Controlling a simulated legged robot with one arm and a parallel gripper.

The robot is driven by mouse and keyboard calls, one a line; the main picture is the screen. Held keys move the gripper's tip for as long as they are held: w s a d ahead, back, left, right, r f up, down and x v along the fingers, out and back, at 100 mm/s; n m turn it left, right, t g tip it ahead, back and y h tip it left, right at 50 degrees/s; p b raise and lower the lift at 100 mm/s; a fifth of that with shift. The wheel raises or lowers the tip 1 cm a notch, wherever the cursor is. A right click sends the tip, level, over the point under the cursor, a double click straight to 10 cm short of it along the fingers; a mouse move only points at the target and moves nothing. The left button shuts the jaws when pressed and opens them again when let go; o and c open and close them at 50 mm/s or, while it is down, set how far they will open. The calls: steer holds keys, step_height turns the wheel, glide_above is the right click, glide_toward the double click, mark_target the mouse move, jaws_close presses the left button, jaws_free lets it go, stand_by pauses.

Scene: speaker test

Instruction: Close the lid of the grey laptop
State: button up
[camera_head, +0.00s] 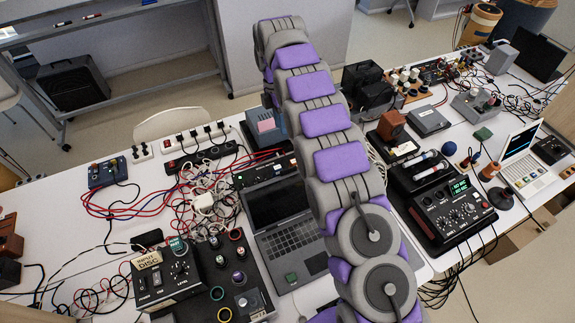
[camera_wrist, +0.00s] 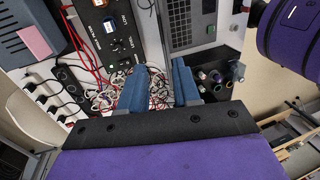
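The grey laptop (camera_head: 290,240) stands open on the white table in the head view, its keyboard facing up and its dark screen (camera_head: 275,203) raised at the back. My arm covers its right side. Part of what looks like the same laptop (camera_wrist: 190,38) shows at the top of the wrist view, cut off by the edge. My gripper (camera_wrist: 160,85) shows in the wrist view as two blue fingers held apart, with nothing gripped between them. Cables and equipment lie beyond the fingers. In the head view my gripper is hidden behind my arm.
Tangled cables (camera_head: 205,200) and a power strip (camera_head: 195,138) lie left of the laptop. A black control box (camera_head: 165,275) stands at the front left. A black mixer (camera_head: 455,210) and an open white laptop (camera_head: 522,145) are on the right.

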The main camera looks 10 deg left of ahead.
steer(key=b+x, duration=0.6)
steer(key=x, duration=1.1)
steer(key=shift+c, duration=0.2)
jaws_close()
stand_by(1.1)
